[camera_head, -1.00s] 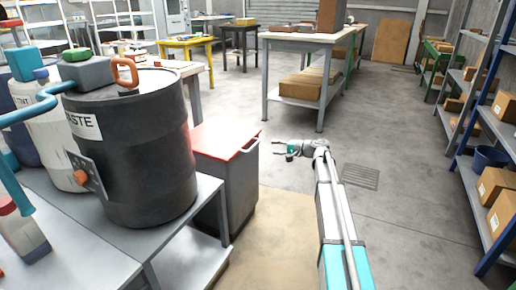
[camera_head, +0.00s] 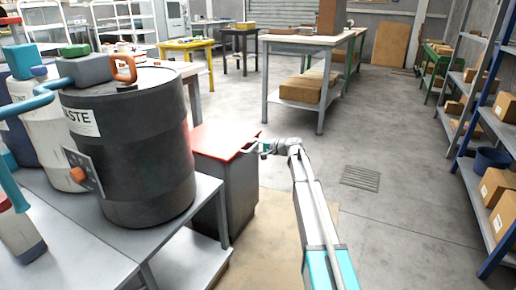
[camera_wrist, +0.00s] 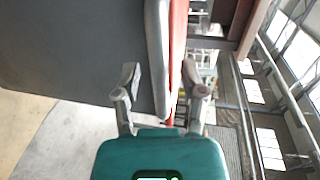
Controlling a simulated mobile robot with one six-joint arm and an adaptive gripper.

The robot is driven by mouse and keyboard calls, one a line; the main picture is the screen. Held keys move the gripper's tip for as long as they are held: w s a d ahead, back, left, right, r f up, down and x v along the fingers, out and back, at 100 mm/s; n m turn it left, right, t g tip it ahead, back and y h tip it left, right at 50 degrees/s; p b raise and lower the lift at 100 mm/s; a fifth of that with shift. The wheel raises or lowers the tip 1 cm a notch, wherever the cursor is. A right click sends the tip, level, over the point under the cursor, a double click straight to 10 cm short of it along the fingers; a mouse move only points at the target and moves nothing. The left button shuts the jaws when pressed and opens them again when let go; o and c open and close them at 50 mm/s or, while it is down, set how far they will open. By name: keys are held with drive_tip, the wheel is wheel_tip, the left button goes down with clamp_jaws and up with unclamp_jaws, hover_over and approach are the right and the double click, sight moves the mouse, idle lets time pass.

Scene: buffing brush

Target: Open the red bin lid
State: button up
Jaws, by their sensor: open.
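The bin (camera_head: 228,185) has a dark grey body and a flat red lid (camera_head: 222,138), which lies shut on top. My gripper (camera_head: 257,148) is at this handle, at about lid height. In the wrist view my gripper (camera_wrist: 161,80) is open. The red lid edge (camera_wrist: 178,45) shows beside the right finger, and the grey bin side (camera_wrist: 75,45) fills the upper left. I cannot tell whether the fingers touch the handle.
A dark waste drum (camera_head: 135,150) stands on a grey bench (camera_head: 185,220) left of the bin. A table with a cardboard box (camera_head: 308,86) stands behind. Shelving (camera_head: 485,135) lines the right side. The floor right of the bin is clear around a drain grate (camera_head: 361,178).

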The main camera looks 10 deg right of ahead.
clamp_jaws()
